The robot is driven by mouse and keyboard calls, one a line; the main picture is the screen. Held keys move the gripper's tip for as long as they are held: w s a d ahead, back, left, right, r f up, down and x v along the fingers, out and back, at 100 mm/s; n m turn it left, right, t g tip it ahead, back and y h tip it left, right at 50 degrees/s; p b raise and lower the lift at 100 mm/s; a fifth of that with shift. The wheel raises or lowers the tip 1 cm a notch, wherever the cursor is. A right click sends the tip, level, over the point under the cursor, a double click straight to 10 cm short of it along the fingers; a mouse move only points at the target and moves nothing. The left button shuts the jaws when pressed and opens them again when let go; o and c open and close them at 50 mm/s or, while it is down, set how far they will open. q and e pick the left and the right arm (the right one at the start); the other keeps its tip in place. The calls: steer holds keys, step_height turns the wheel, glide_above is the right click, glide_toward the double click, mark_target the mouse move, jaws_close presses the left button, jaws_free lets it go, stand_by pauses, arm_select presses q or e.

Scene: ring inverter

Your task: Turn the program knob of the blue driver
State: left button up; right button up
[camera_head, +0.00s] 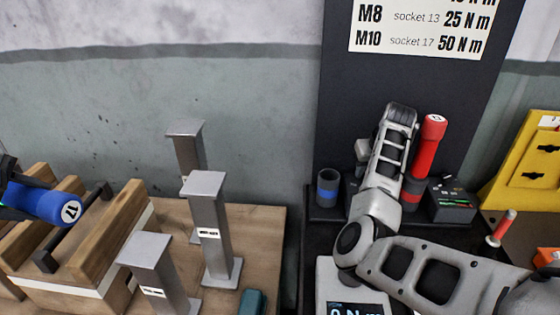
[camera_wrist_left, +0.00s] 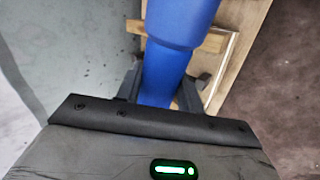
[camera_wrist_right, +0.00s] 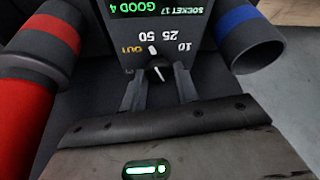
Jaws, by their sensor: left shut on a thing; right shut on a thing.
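The blue driver (camera_head: 48,203), with 17 on its end cap, is at the left edge of the head view over a wooden fixture. My left gripper (camera_wrist_left: 160,95) is shut on the blue driver (camera_wrist_left: 178,30), one finger on each side. In the right wrist view a black box has a small screen (camera_wrist_right: 160,10) reading SOCKET 17 and GOOD 4. Below it is a dial marked OUT, 10, 25 and 50. The dark program knob (camera_wrist_right: 158,73) has a white line. My right gripper (camera_wrist_right: 160,93) is shut on the knob; in the head view my arm hides that contact.
An empty blue holder (camera_head: 328,188) stands left of my right arm. A red driver (camera_head: 428,145) stands upright close on its right. Several grey metal posts (camera_head: 208,222) rise from the wooden bench (camera_head: 262,225). A torque display (camera_head: 352,307) and a yellow rack (camera_head: 525,165) are on the right.

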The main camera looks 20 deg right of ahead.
steer(key=o, duration=1)
steer(key=shift+c, duration=0.2)
steer(key=shift+r, duration=0.1)
steer(key=b+v, duration=0.1)
steer(key=v, duration=1.1)
steer(key=shift+a, duration=0.1)
